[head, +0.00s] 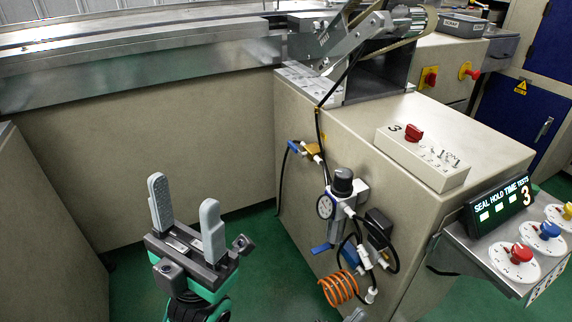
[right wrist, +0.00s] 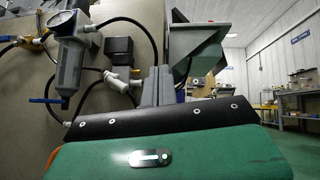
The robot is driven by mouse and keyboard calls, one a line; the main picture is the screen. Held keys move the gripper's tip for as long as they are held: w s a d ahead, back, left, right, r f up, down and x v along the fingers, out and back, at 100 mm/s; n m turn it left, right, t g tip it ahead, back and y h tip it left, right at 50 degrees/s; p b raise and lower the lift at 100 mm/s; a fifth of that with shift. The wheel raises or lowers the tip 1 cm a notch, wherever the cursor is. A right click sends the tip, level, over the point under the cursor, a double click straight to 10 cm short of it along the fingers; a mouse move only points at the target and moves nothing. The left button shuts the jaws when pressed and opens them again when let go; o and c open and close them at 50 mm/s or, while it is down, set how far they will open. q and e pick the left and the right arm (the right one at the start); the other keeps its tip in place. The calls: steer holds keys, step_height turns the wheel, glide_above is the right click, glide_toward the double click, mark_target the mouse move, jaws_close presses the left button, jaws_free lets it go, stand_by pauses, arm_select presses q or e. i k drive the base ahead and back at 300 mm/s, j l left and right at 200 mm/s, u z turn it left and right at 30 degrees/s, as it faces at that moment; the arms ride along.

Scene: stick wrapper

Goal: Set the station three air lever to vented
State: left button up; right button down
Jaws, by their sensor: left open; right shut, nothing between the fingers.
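The station marked 3 has an air assembly on its side, with a round gauge (head: 326,207) and a grey regulator (head: 343,205). A blue lever (head: 321,248) sticks out to the left below the regulator; it also shows in the right wrist view (right wrist: 45,101), lying about level. Another blue part (head: 294,147) sits on the upper hose fitting. I cannot read any vented marking. My left gripper (head: 184,208) is open and empty, left of the assembly, fingers up. My right gripper (right wrist: 158,86) is shut and empty, right of and apart from the blue lever.
An orange coiled hose (head: 340,288) and black hoses hang around the regulator. A black box (head: 379,228) is mounted beside it. A control panel with a red knob (head: 519,253) and a display (head: 500,204) juts out at right. Green floor is clear between cabinets.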

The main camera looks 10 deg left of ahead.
mark_target(295, 148)
steer(key=i+j, duration=1.2)
steer(key=j, duration=0.2)
